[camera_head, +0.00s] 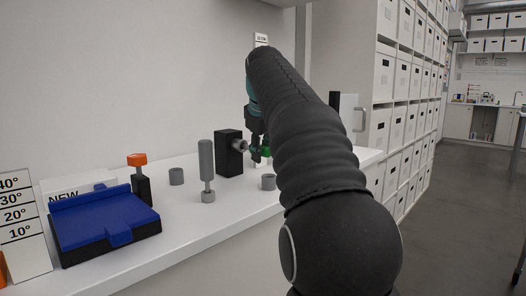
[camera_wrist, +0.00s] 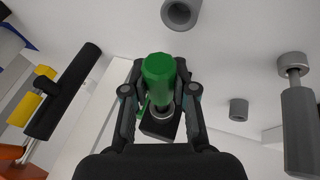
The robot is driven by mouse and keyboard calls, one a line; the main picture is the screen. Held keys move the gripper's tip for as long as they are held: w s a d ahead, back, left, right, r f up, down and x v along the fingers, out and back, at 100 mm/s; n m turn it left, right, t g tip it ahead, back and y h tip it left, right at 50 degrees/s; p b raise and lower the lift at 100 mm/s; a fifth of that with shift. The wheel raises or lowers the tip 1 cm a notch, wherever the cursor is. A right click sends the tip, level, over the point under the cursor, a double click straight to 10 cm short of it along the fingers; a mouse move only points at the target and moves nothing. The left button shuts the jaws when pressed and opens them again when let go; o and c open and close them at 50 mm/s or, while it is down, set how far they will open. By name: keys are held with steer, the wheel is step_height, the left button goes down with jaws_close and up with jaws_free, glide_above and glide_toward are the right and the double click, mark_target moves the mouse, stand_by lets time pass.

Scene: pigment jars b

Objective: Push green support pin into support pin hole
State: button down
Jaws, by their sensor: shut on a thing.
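The green support pin (camera_wrist: 159,70) is between the two fingers of my gripper (camera_wrist: 159,92) in the wrist view, and the fingers are shut on it. In the head view the pin's green end (camera_head: 265,151) shows beside my gripper (camera_head: 257,150), partly hidden by my arm. A black block (camera_head: 229,153) stands upright on the counter just left of the gripper, with a grey round piece at its side facing the pin. In the wrist view the block (camera_wrist: 158,130) lies beyond the pin, with a grey ring near the pin's far end. I cannot tell how deep the pin sits in the hole.
An angle sign (camera_head: 22,215) is at far left. Shelves of white boxes stand at right.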

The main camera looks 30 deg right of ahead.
steer(key=shift+w+a, duration=0.25)
steer(key=shift+w, duration=0.4)
steer(key=c, duration=0.8)
jaws_free()
steer(key=shift+c, duration=0.2)
steer(key=shift+r, duration=0.1)
steer(key=v, duration=1.1)
steer(key=shift+s+r, duration=0.2)
steer(key=shift+r, duration=0.1)
steer(key=shift+a, duration=0.1)
